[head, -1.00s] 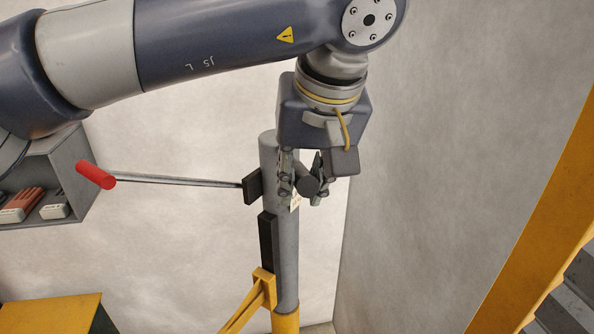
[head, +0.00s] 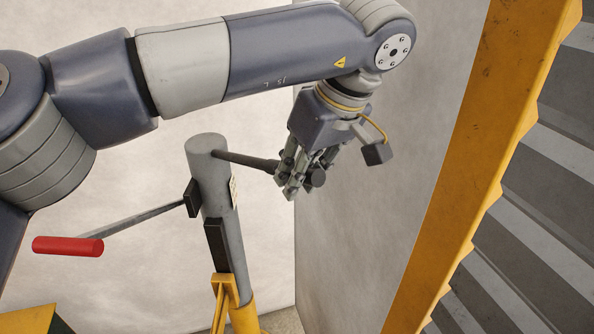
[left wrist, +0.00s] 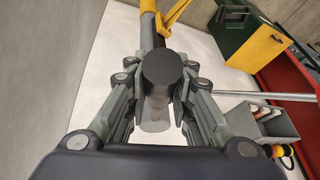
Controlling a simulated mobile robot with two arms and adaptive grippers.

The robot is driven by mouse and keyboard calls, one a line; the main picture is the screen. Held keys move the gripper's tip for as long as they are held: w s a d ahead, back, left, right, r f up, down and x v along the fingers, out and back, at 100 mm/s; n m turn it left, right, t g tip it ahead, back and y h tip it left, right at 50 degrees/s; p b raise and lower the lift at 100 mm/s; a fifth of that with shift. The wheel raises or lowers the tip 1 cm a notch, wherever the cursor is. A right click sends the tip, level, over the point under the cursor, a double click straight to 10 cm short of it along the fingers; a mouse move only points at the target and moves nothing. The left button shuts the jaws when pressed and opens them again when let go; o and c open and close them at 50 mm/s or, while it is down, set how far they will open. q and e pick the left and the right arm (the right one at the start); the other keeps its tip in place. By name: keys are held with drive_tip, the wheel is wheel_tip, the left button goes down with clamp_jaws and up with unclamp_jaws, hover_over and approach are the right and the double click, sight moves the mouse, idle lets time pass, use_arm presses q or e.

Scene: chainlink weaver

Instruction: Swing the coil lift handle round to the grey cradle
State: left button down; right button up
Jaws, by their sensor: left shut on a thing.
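A grey post (head: 209,165) on a yellow base stands left of centre in the head view. A thin dark handle bar (head: 245,160) sticks out from near its top towards the right and ends in a round black knob (head: 316,177). My left gripper (head: 303,180) is shut on this handle near the knob. In the left wrist view the knob (left wrist: 162,68) sits between the fingers (left wrist: 158,95). I cannot make out a grey cradle for certain. My right gripper is not in view.
A lever with a red grip (head: 68,246) reaches out left of the post. A yellow frame edge (head: 450,180) and grey ribbed panels stand at the right. The left wrist view shows a grey open box (left wrist: 262,125) with items and a green and yellow cabinet (left wrist: 240,40).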

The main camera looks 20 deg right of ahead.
use_arm(q)
drive_tip(key=shift+r, duration=0.1)
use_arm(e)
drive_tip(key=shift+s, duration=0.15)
use_arm(q)
drive_tip(key=c, duration=1.4)
unclamp_jaws()
drive_tip(key=shift+o, duration=0.2)
drive_tip(key=shift+w+a, duration=0.1)
drive_tip(key=shift+a, duration=0.05)
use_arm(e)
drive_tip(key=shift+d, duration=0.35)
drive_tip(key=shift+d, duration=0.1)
use_arm(q)
drive_tip(key=v, duration=0.7)
drive_tip(key=shift+r, duration=0.2)
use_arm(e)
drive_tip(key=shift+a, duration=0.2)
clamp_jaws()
